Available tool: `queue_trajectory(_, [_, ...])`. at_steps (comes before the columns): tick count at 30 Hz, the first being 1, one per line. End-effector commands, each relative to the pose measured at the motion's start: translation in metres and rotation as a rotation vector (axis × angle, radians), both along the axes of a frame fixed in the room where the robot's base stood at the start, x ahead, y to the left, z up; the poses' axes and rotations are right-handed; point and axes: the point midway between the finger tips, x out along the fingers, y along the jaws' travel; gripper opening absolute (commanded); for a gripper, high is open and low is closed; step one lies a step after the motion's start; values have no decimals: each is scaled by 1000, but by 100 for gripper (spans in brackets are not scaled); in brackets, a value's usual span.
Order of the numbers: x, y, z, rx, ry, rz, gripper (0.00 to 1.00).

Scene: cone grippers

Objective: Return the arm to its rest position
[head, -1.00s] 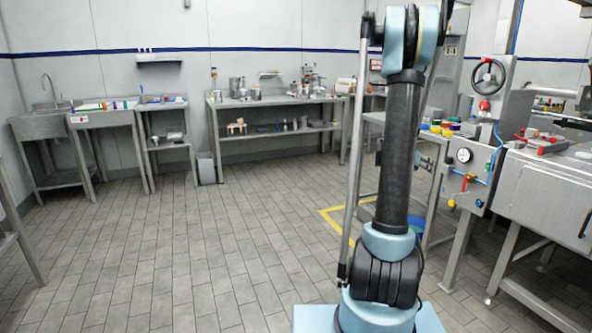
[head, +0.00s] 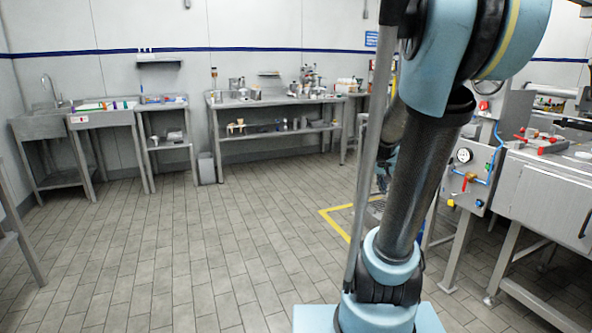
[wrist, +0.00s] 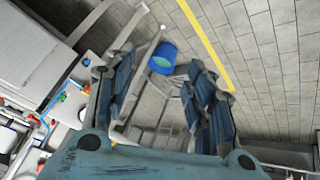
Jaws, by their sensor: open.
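My arm (head: 425,180) rises from my light-blue base at the lower right of the head view, its upper link leaning to the right.
A steel bench (head: 270,101) with small items and a sink (head: 45,122) stand along the back wall. A steel cabinet (head: 545,195) and a valve panel (head: 475,168) are close on the right. Yellow tape (head: 335,224) marks the floor. The tiled floor at left is open.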

Motion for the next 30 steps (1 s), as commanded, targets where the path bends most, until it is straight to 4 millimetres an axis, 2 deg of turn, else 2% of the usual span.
queue_trajectory(1, [-14,10,-4,16,19,24,49])
queue_trajectory(3, [-31,23,-8,40,45,57,49])
queue_trajectory(21, [-173,124,-67,250,248,390,49])
queue_trajectory(25, [-193,137,-78,282,274,448,49])
queue_trajectory(30, [-206,146,-84,304,292,488,49])
